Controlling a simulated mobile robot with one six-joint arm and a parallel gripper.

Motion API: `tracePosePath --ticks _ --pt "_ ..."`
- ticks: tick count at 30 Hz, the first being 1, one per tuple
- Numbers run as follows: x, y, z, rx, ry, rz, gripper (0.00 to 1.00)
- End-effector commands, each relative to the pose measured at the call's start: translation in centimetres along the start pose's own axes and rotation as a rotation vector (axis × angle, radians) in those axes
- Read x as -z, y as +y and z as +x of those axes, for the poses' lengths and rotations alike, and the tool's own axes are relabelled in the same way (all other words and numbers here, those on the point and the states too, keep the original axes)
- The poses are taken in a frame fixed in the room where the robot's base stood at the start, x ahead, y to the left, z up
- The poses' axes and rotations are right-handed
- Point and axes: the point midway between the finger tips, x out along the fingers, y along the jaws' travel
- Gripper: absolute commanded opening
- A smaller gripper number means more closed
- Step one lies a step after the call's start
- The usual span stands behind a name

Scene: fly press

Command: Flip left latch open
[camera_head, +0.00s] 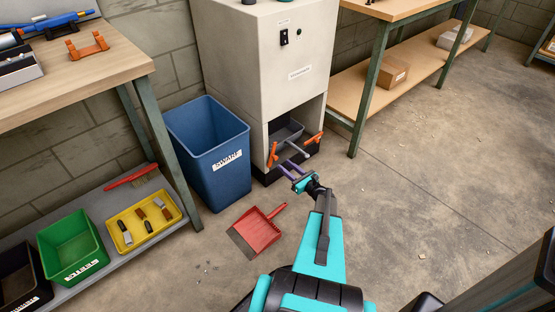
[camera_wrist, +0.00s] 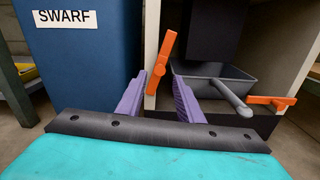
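The left latch is an orange bar (camera_head: 272,155) at the left front edge of the cabinet's lower opening. In the wrist view the left latch (camera_wrist: 163,59) stands nearly upright, leaning slightly right at its top. The right latch (camera_head: 314,138) is also orange; in the wrist view it (camera_wrist: 272,101) lies nearly level. My gripper (camera_head: 285,170) is in front of the opening, its purple fingers apart and nothing held. In the wrist view the left latch's lower end shows between and beyond the fingertips (camera_wrist: 158,78). Contact cannot be told.
A grey tray with a bar handle (camera_wrist: 215,90) sits in the opening of the pale cabinet (camera_head: 268,65). A blue SWARF bin (camera_head: 208,160) stands close on the left. A red dustpan (camera_head: 257,231) lies on the floor. Floor to the right is clear.

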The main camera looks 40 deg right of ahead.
Motion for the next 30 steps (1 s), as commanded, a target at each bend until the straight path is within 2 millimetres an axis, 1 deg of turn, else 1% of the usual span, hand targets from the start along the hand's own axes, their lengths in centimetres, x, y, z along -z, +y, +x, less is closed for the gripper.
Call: tracePosePath --ticks 1,9,15,21,29,30 --pt "0.1 0.0 0.9 -0.003 0.0 -0.001 0.33" --pt "0.2 0.0 4.7 -0.002 0.0 0.0 0.33" --pt "0.1 -0.1 6.8 -0.001 0.0 0.0 0.33" --pt "0.0 0.0 7.7 -0.001 0.0 0.001 0.33" --pt "0.0 0.0 7.7 0.0 0.0 0.001 0.33" --pt "0.0 0.0 7.7 0.0 0.0 0.001 0.3"
